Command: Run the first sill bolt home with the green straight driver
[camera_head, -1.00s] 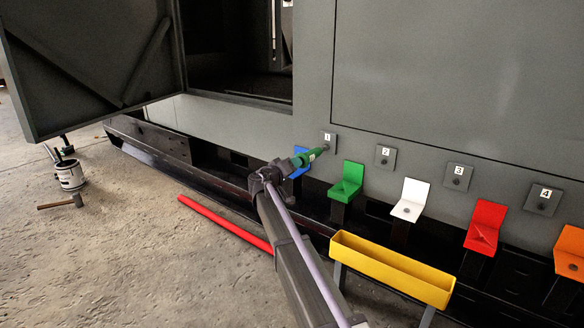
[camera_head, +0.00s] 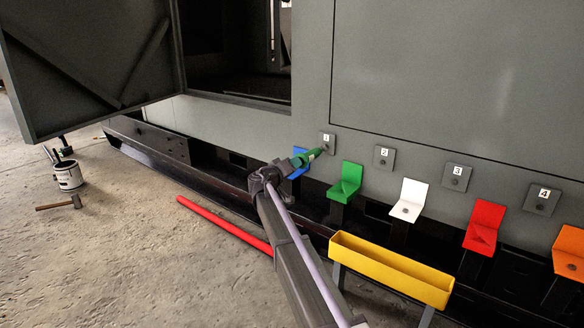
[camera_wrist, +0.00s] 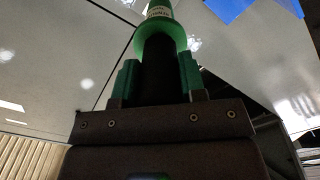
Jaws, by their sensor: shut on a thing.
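My gripper (camera_head: 278,172) is shut on the green straight driver (camera_head: 306,157) and holds it out toward the enclosure wall. The driver's tip reaches the grey plate marked 1 (camera_head: 328,141); the sill bolt there is hidden or too small to make out, and I cannot tell whether the tip touches it. In the wrist view the green driver (camera_wrist: 160,30) stands between my fingers, its dark grip in the jaws and its far end out of the picture.
Plates 2 (camera_head: 384,156), 3 (camera_head: 457,176) and 4 (camera_head: 542,200) follow to the right. Blue (camera_head: 299,170), green (camera_head: 346,181), white (camera_head: 409,199), red (camera_head: 484,225) and orange (camera_head: 570,250) holders stand below. A yellow trough (camera_head: 390,270) is in front. A red bar (camera_head: 222,223) lies left.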

